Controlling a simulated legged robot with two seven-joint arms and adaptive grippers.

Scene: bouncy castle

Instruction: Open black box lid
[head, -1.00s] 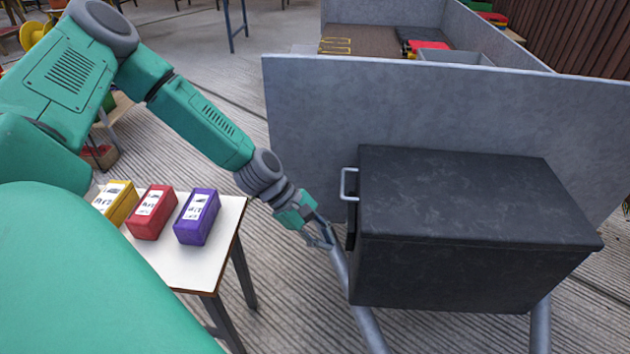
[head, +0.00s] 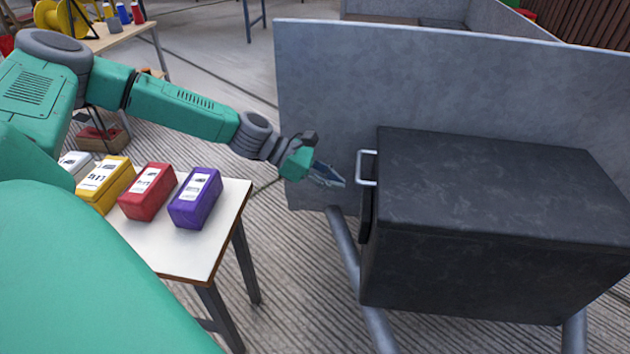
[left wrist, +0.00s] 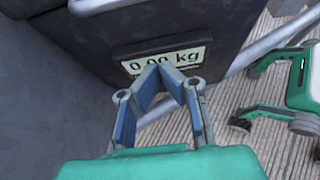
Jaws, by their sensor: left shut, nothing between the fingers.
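The black box (head: 490,225) stands on grey tubular legs at the right of the head view, its lid (head: 500,180) down. A light metal handle (head: 367,167) sticks out of its left side near the top. My left gripper (head: 338,182) is shut and empty, just left of the handle and apart from it. In the left wrist view the gripper fingers (left wrist: 158,72) point at the box side, below a display label (left wrist: 168,60) reading "0.00 kg". My right gripper is not in the head view.
A small white table (head: 200,245) holds a purple box (head: 195,198), a red box (head: 147,191), a yellow box (head: 105,184) and a pale one. A grey panel (head: 420,80) stands behind the black box. Ridged floor lies between table and box.

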